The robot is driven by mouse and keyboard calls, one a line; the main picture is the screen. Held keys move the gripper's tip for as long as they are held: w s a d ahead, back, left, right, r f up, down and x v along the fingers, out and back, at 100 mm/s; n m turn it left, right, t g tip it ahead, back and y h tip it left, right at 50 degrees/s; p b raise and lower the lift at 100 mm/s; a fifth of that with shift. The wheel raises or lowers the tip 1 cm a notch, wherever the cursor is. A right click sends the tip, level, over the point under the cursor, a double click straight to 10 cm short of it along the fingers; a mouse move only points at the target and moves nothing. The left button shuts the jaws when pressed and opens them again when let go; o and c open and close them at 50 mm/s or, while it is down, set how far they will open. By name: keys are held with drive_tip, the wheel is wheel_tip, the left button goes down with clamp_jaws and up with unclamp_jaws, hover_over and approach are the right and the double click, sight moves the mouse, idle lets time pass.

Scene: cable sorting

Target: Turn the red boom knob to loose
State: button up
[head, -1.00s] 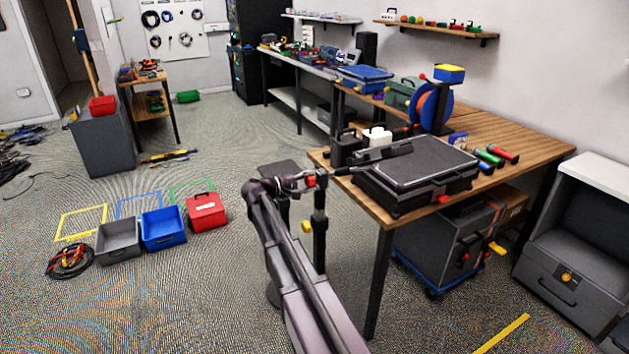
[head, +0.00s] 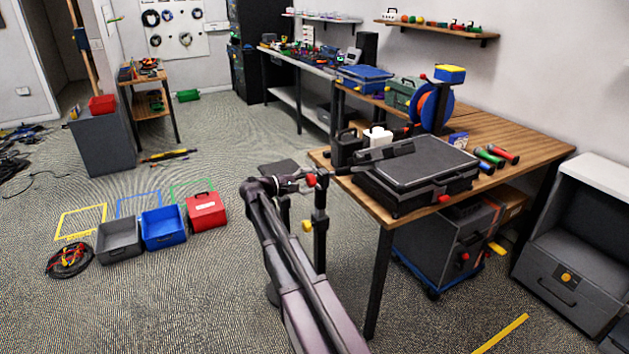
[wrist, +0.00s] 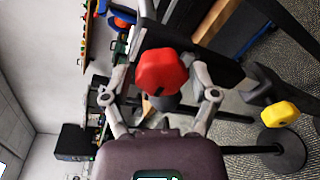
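The red boom knob (head: 311,180) is at the top of a dark upright stand (head: 320,240), just left of the workbench. In the wrist view the faceted red knob (wrist: 162,75) is in the middle, between and slightly ahead of my two fingers. My gripper (wrist: 160,92) is open, with a visible gap on both sides of the knob. In the head view my gripper (head: 293,184) is just left of the knob, small and partly unclear. The knob's far side is hidden.
A yellow knob (wrist: 280,114) is lower on the stand and also shows in the head view (head: 307,226). Floor bins (head: 162,228) stand left; floor between is clear.

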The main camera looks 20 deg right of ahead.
drive_tip(key=shift+d, duration=0.15)
drive_tip(key=shift+s, duration=0.1)
idle(0.4)
drive_tip(key=shift+w+a, duration=0.2)
drive_tip(key=shift+a, duration=0.2)
drive_tip(key=s+a+f+m+y, duration=0.2)
drive_tip(key=s+a+f+y, duration=0.45)
drive_tip(key=s, duration=0.25)
drive_tip(key=s+a+f+m+y, duration=0.2)
drive_tip(key=s+a+f+y, duration=0.3)
drive_tip(key=s+a, duration=0.25)
drive_tip(key=s+a+f+m+y, duration=0.2)
drive_tip(key=s+a+f+y, duration=0.35)
drive_tip(key=s, duration=0.45)
wheel_tip(320, 180, up, 13)
drive_tip(key=a+p, duration=0.1)
drive_tip(key=p, duration=1.1)
drive_tip(key=shift+w+g, duration=0.15)
drive_tip(key=shift+g, duration=0.15)
